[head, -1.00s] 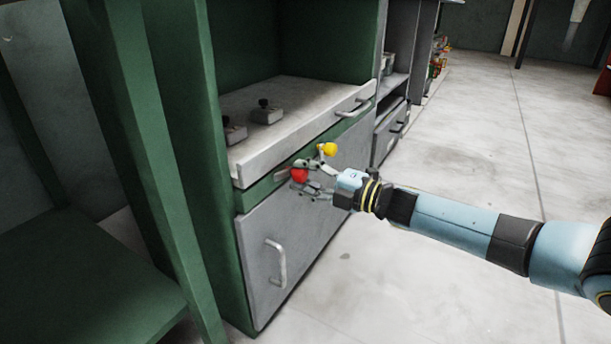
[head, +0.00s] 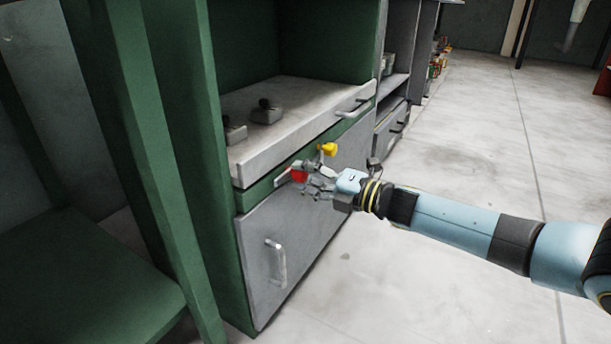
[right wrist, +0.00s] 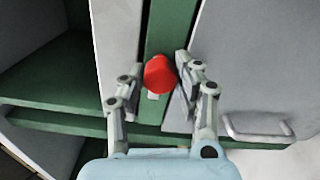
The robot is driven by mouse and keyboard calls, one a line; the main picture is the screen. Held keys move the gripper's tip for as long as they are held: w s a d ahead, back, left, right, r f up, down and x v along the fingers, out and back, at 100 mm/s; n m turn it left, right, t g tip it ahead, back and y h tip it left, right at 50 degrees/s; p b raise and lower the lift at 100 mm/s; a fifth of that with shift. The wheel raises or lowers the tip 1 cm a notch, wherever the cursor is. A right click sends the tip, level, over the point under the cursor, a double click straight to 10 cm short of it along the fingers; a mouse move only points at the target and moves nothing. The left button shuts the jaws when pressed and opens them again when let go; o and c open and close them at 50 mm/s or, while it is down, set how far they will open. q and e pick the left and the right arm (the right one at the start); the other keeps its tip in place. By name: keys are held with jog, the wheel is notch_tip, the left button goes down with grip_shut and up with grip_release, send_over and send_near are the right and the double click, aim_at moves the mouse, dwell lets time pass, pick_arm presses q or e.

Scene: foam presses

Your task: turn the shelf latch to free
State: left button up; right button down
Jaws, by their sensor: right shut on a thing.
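A red latch knob (head: 299,174) sits on the green rail between the grey shelf (head: 290,125) and the grey door below it. A pale lever shows just left of the knob in the head view. My right gripper (head: 308,178) is shut on the red knob, its fingers partly covering it. In the right wrist view, the red knob (right wrist: 160,74) lies between the two fingers of the gripper (right wrist: 158,72). A yellow knob (head: 328,149) is on the same rail, farther right and apart from the gripper. My left gripper is not in view.
The grey door (head: 300,245) with its bar handle lies below the rail. Small grey blocks with dark knobs (head: 265,111) sit on the shelf. Green posts (head: 180,150) stand to the left. The floor (head: 460,270) at right is open.

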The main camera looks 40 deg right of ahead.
jog(key=c, duration=0.9)
grip_release()
jog(key=shift+f, duration=0.1)
jog(key=shift+c, duration=0.2)
jog(key=v, duration=1.2)
